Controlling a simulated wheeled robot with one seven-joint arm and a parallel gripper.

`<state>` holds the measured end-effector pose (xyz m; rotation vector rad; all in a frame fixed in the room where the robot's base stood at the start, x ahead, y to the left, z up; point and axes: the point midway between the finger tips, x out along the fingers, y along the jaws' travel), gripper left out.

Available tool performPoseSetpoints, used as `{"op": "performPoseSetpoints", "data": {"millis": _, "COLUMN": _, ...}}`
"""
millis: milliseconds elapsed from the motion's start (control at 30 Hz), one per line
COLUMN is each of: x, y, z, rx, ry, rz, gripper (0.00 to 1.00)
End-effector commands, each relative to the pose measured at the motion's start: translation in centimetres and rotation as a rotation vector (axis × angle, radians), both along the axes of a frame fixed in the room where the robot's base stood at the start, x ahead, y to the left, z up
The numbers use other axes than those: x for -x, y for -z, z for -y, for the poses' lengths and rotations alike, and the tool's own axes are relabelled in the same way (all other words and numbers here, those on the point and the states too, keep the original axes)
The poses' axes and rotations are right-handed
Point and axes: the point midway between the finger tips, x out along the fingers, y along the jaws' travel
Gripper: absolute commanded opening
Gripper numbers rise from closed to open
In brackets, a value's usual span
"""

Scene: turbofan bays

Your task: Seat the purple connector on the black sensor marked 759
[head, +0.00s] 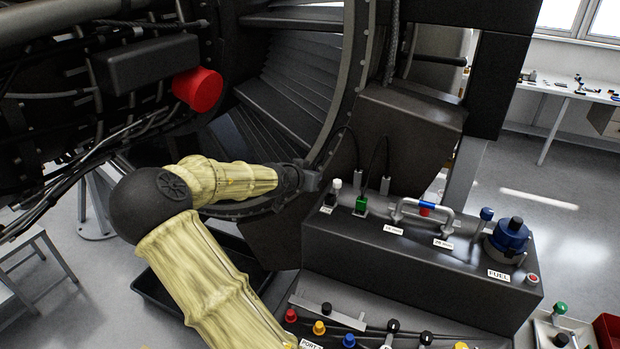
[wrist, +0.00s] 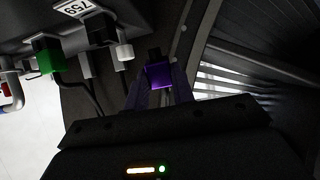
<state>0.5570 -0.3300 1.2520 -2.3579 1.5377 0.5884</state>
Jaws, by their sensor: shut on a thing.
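The purple connector (wrist: 158,75) is held between the fingers of my gripper (wrist: 158,88) in the wrist view, with a dark end pointing away from me. The label 759 (wrist: 73,8) is on the dark box at the top of the wrist view. Beside it a black sensor (wrist: 100,28) with a white tip (wrist: 125,50) sticks out. The connector is apart from the sensor, to its right in the wrist view. In the head view my gripper (head: 308,180) is left of the white-tipped sensor (head: 336,185); the purple connector cannot be made out there.
A green connector (wrist: 45,55) with a cable stands close to the sensor. The dark box (head: 440,270) also carries a handle (head: 428,207) and a blue fuel cap (head: 508,240). The engine ring (head: 345,90) rises behind my gripper. A red cap (head: 198,89) is at upper left.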

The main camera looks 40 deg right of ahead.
Motion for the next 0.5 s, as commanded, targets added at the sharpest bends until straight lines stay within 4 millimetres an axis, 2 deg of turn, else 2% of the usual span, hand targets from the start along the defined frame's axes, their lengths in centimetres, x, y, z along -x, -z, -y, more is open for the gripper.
{"op": "performPoseSetpoints", "data": {"millis": 500, "x": 1.6, "y": -2.3, "z": 1.4, "rx": 0.158, "ry": -0.112, "rz": 0.084, "gripper": 0.02}}
